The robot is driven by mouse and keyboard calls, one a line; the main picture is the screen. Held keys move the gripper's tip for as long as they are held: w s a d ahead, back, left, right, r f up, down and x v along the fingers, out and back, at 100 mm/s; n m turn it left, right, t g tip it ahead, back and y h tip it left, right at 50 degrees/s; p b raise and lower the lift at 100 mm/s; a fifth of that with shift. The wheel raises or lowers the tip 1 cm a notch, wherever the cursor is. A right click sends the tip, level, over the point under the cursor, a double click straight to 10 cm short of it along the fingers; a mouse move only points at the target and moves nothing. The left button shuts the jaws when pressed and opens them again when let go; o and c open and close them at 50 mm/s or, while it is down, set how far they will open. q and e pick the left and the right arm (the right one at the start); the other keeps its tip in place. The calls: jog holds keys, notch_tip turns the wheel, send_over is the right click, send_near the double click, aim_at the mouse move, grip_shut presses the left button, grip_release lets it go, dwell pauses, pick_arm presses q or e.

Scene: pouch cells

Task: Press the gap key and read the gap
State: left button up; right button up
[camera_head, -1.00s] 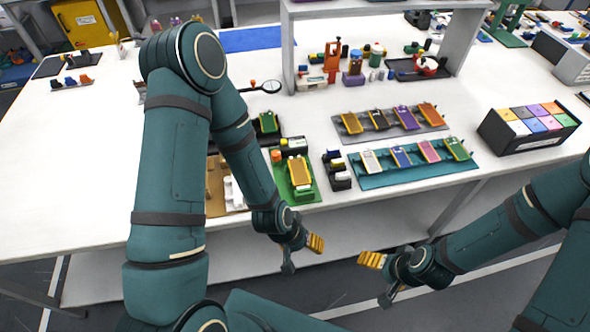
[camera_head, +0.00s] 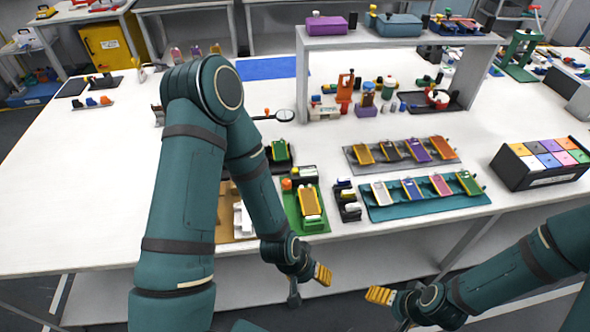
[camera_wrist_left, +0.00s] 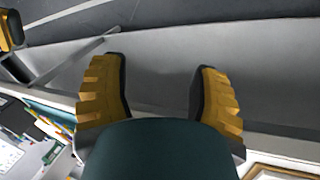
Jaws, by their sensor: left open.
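My left gripper (camera_head: 322,275) hangs in front of the table's front edge, below the tabletop and touching nothing. In the left wrist view its two yellow ribbed fingers (camera_wrist_left: 160,95) stand wide apart with nothing between them. My right gripper (camera_head: 381,295) is also in front of the table, empty as far as I see; its finger opening cannot be made out. A green fixture (camera_head: 293,213) near the front edge holds an orange-yellow pouch cell (camera_head: 310,201), with an orange round part (camera_head: 287,184) and a small grey-white unit (camera_head: 303,173) behind. I cannot identify a gap key or read a gap value.
A black block stand (camera_head: 347,204) is right of the fixture. A teal mat (camera_head: 400,211) and a grey mat (camera_head: 357,166) carry several cells. A colored-lid box (camera_head: 540,175) stands at the right, a white shelf (camera_head: 400,42) behind.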

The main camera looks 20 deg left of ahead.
pick_arm(q)
grip_shut()
dwell(1.3)
